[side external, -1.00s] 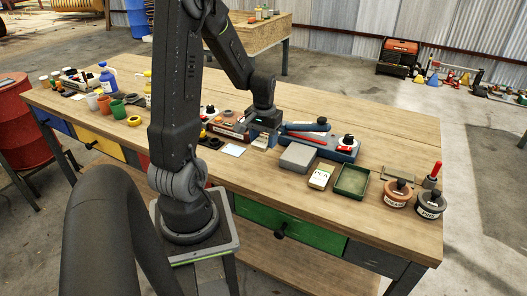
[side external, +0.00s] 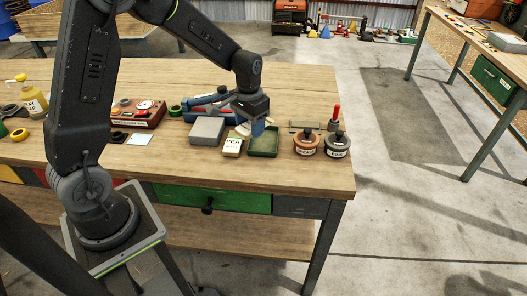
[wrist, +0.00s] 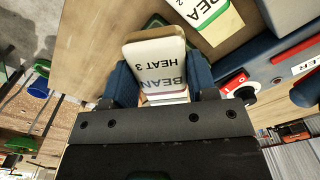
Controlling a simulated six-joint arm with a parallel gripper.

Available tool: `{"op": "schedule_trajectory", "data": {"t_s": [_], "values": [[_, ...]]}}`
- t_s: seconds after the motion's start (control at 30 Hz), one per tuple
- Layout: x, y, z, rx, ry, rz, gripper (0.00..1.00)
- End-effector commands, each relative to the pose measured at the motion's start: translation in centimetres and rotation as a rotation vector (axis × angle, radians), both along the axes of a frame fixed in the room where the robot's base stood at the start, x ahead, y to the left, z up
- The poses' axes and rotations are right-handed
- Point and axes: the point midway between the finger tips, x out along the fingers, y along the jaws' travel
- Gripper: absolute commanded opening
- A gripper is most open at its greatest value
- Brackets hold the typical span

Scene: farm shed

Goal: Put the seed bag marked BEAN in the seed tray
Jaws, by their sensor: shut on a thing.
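The seed bag marked BEAN (wrist: 156,54) is a pale packet with a tan end, held between the blue fingers of my gripper (wrist: 163,82) in the wrist view. Its print reads upside down there. In the side external view my gripper (side external: 254,125) is shut and points down over the back-left part of the green seed tray (side external: 264,149). The bag is mostly hidden there, and its height above the tray is hard to tell. The part of the tray that shows looks empty.
The bench front is clear.

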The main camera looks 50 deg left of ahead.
Motion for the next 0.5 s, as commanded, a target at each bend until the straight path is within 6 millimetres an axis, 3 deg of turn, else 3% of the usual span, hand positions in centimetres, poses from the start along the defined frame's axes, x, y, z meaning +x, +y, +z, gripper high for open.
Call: {"op": "schedule_trajectory", "data": {"t_s": [0.1,0.2,0.5], "values": [[1.0,-2.8,-0.4,0.000,0.000,-0.074,0.25],[1.4,-3.8,-0.5,0.000,-0.001,-0.101,0.25],[1.4,-3.6,-0.4,0.000,-0.001,-0.095,0.25]]}}
